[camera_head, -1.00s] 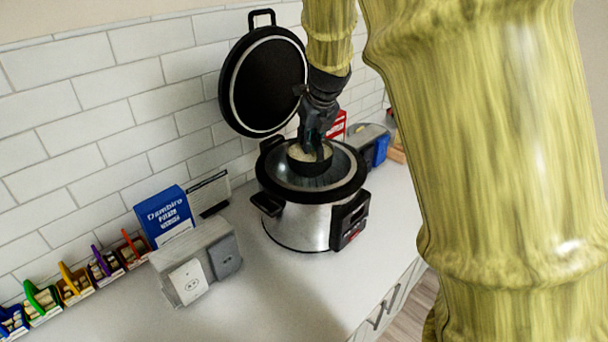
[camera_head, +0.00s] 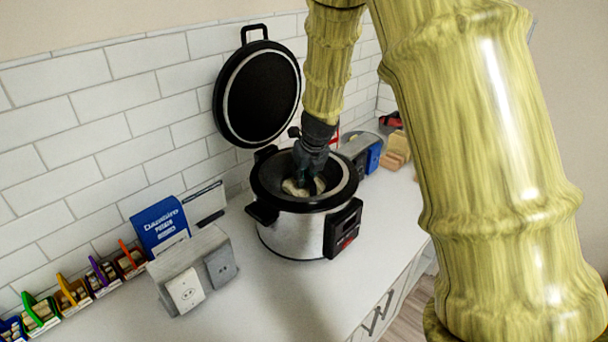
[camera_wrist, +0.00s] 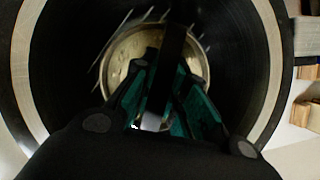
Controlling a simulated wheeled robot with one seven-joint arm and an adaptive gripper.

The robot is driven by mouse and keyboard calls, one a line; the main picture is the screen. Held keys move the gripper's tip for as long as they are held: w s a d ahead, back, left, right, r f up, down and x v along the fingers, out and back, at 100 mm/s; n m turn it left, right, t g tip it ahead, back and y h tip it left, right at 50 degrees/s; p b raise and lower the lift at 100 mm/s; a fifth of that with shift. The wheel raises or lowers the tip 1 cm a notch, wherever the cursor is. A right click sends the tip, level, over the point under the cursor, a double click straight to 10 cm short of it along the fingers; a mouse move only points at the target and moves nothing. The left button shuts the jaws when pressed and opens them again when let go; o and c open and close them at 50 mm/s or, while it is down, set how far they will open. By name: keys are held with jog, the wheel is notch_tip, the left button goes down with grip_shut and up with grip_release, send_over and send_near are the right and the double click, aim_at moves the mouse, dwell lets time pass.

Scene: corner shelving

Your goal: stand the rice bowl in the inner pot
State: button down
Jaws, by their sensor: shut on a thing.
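The rice cooker (camera_head: 292,232) stands on the counter with its round black lid (camera_head: 257,92) raised behind it. Its inner pot (camera_head: 343,178) is dark inside, and it fills most of the wrist view (camera_wrist: 80,65). The rice bowl, a small bowl with pale contents (camera_head: 291,188), is down inside the pot opening; its round rim shows in the wrist view (camera_wrist: 198,50). My gripper (camera_head: 309,184) reaches down into the pot and is shut on the bowl's near side. Whether the bowl touches the pot floor is hidden.
A grey outlet box (camera_head: 190,272) and a blue box (camera_head: 160,225) stand left of the cooker. Several small coloured holders (camera_head: 75,291) line the wall. A grey and blue item (camera_head: 365,152) is behind right. The front counter is clear.

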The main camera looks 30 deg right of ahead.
jog(key=shift+s+r, duration=0.15)
jog(key=c, duration=1.4)
grip_release()
jog(key=shift+f, duration=0.2)
jog(key=shift+c, duration=0.2)
jog(key=shift+r, duration=0.1)
jog(key=b+v, duration=0.1)
jog(key=v, duration=1.1)
jog(key=shift+b, duration=0.4)
